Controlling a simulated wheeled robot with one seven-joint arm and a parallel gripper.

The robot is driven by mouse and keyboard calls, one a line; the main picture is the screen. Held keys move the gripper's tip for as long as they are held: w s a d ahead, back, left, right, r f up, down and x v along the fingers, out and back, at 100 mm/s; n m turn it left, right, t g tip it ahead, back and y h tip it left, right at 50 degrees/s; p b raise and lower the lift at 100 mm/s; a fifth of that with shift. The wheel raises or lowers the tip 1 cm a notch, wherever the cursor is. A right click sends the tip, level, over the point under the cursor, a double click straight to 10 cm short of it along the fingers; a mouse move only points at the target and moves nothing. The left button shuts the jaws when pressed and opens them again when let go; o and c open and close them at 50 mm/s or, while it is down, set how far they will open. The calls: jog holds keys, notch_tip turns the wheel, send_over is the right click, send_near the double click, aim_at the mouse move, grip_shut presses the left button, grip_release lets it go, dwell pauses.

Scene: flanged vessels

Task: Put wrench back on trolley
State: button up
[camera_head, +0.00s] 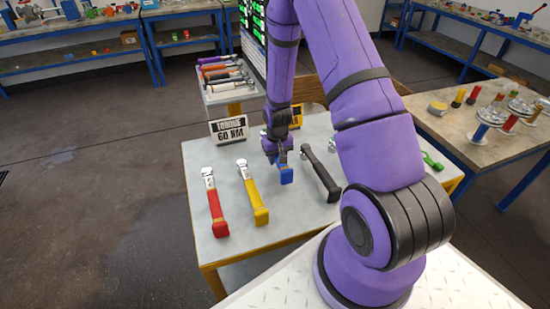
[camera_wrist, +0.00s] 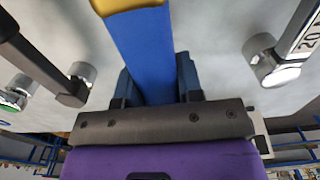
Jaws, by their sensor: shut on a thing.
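My gripper (camera_head: 280,155) is shut on the blue wrench (camera_head: 286,174), over the middle of the grey-topped trolley (camera_head: 300,212) with a yellow frame. The wrist view shows the blue handle (camera_wrist: 146,55) between my fingers (camera_wrist: 152,88), with a yellow piece at the top edge of that view. Most of the wrench's head is hidden by my gripper in the head view. I cannot tell whether the wrench touches the trolley top. A red wrench (camera_head: 215,205) and a yellow wrench (camera_head: 253,195) lie left of my gripper. A black wrench (camera_head: 321,174) lies just right of it.
A "TORQUE 60 NM" sign (camera_head: 229,130) stands at the trolley's back left. A green-handled tool (camera_head: 432,161) lies at the right end, partly behind my arm. Another stand (camera_head: 232,96) with several wrenches is behind. A workbench (camera_head: 462,128) with flanged parts stands at right.

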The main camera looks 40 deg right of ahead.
jog(key=shift+f, duration=1.05)
jog(key=o, duration=1)
